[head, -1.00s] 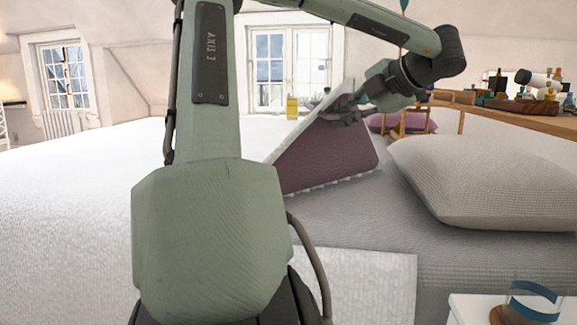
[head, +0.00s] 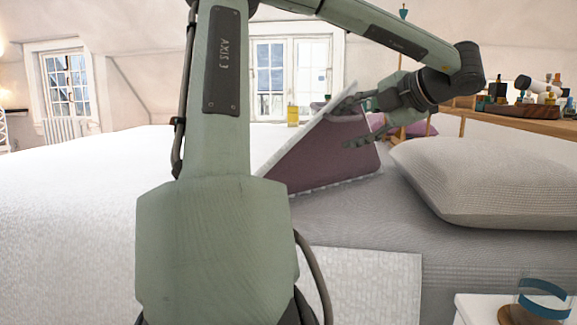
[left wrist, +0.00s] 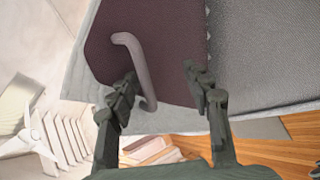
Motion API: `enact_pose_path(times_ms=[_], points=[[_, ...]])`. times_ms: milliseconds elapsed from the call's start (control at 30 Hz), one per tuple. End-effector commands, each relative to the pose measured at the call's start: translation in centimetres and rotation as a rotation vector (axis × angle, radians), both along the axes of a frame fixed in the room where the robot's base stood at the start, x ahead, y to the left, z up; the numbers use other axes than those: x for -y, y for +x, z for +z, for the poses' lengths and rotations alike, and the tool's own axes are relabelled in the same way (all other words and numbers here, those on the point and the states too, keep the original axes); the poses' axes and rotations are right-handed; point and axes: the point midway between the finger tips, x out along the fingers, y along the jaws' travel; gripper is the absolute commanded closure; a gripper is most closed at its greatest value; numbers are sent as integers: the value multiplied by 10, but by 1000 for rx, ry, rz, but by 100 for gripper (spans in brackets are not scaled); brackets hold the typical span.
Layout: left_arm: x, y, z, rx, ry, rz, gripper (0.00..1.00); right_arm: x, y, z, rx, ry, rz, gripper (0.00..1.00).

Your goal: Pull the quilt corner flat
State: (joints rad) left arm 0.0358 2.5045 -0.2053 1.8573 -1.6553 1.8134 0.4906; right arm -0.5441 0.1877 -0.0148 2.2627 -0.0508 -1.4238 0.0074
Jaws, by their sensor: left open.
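The white quilt (head: 70,220) covers the bed's left part. Its folded corner (head: 315,160) shows a plum underside with a pale edge and stands as a tilted slab beyond the grey sheet. In the left wrist view the plum surface (left wrist: 170,30) fills the upper middle. A curved pinkish loop (left wrist: 137,60) stands out from it. My left gripper (head: 355,122) is open at the corner's upper right edge; in the left wrist view its fingers (left wrist: 160,88) are spread, the loop between them close to the left finger. Contact is unclear. My right gripper is not in view.
A grey pillow (head: 490,180) lies right of the corner on the grey sheet (head: 360,215). A white nightstand (head: 470,311) with a blue-banded glass (head: 543,296) is at lower right. A wooden counter (head: 520,121) with bottles runs behind the pillow.

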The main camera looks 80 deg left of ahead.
Motion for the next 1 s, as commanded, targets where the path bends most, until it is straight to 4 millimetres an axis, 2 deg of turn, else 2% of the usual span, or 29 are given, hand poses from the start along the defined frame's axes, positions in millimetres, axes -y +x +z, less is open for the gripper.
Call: enact_pose_path(times_ms=[33, 267, 600, 1000], points=[[0, 0, 0, 1, 1, 0, 41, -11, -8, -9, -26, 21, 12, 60], [0, 1, 0, 2, 2, -2, 14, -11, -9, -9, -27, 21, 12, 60], [3, 3, 2, 2, 2, -4, 14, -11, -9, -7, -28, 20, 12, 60], [50, 25, 30, 2, 3, -5, 14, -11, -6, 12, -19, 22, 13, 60]])
